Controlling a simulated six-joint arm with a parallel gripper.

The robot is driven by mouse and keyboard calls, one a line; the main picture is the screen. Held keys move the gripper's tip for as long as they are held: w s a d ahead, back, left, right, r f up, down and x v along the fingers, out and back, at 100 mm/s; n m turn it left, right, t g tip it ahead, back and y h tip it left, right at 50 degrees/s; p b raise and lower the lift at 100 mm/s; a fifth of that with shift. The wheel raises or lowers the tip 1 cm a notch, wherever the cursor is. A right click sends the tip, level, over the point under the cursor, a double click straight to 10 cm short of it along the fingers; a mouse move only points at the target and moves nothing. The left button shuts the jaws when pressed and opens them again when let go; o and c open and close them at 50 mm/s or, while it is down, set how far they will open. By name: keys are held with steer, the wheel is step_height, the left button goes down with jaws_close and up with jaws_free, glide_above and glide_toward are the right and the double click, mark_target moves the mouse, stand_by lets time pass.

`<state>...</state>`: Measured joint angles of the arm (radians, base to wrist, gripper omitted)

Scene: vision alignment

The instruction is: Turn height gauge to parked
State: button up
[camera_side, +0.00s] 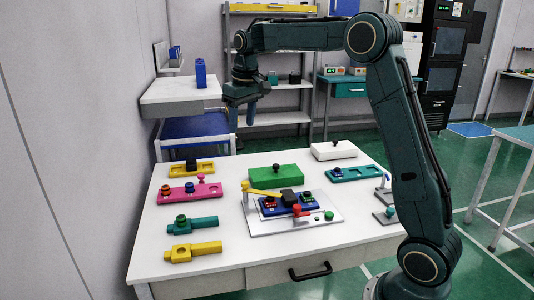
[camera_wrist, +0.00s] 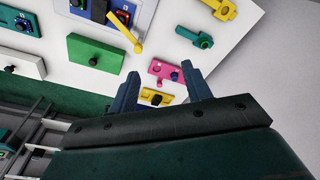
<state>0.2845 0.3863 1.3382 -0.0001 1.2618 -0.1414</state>
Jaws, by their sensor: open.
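A yellow bar with a dark block at its end, apparently the height gauge (camera_side: 264,191), sits on the light-grey central fixture plate (camera_side: 300,222). The bar reaches over the rear of a blue block (camera_side: 272,207) with dark round parts. My gripper (camera_side: 241,117) is open and empty, high above the back left of the table. In the wrist view its two fingers (camera_wrist: 162,72) stand apart, well away from the bar.
A green block (camera_side: 276,178) with a black knob lies behind the fixture. Pink (camera_side: 190,193) and yellow (camera_side: 178,170) holders, plus teal (camera_side: 192,225) and yellow (camera_side: 193,250) clamps, line the left. A white block (camera_side: 334,150) and teal holder (camera_side: 355,174) lie back right. The front table area is clear.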

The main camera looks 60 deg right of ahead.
steer(key=w+d+f+g, duration=0.1)
steer(key=w+d+f, duration=0.4)
steer(key=d+f, duration=0.1)
glide_above(245, 182)
step_height(245, 182, down, 7)
steer(key=shift+r+m+g, duration=0.2)
steer(key=shift+m+g, duration=0.2)
steer(key=shift+s+a+f, duration=0.1)
step_height(245, 182, down, 14)
steer(key=shift+r, duration=0.25)
jaws_close()
